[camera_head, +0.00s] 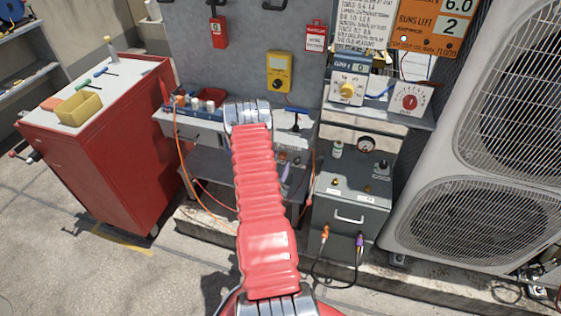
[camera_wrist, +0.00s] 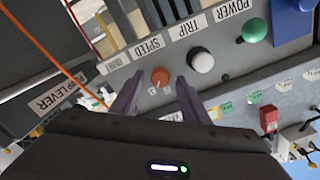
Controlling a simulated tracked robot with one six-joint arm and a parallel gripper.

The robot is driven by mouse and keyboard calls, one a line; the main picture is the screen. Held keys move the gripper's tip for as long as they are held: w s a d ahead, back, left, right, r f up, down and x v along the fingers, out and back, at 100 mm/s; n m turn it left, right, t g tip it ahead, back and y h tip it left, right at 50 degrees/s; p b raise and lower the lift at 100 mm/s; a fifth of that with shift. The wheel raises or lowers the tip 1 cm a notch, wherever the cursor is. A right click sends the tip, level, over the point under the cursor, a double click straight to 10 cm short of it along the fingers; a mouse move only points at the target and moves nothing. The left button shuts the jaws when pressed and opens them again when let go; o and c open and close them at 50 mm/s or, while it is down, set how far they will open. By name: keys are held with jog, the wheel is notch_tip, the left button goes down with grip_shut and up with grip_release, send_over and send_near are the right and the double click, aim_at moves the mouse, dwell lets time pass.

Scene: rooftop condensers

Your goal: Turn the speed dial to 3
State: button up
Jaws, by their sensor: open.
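The speed dial (camera_wrist: 160,77) is a small orange-red knob on a light grey panel under a SPEED label (camera_wrist: 147,46) in the wrist view. Small marks surround it, but I cannot read its setting. My gripper (camera_wrist: 159,88) is open, with one dark finger on each side of the dial in the picture. I cannot tell whether the fingers touch it. In the head view my red arm reaches toward the bench; my fingers and the speed dial cannot be made out there.
A loose orange cable (camera_wrist: 42,40) hangs nearby. In the head view a red cart (camera_head: 110,150) stands left and a large condenser (camera_head: 480,150) right.

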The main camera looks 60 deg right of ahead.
jog(key=s+a, duration=0.2)
jog(key=a, duration=1.1)
dwell(0.4)
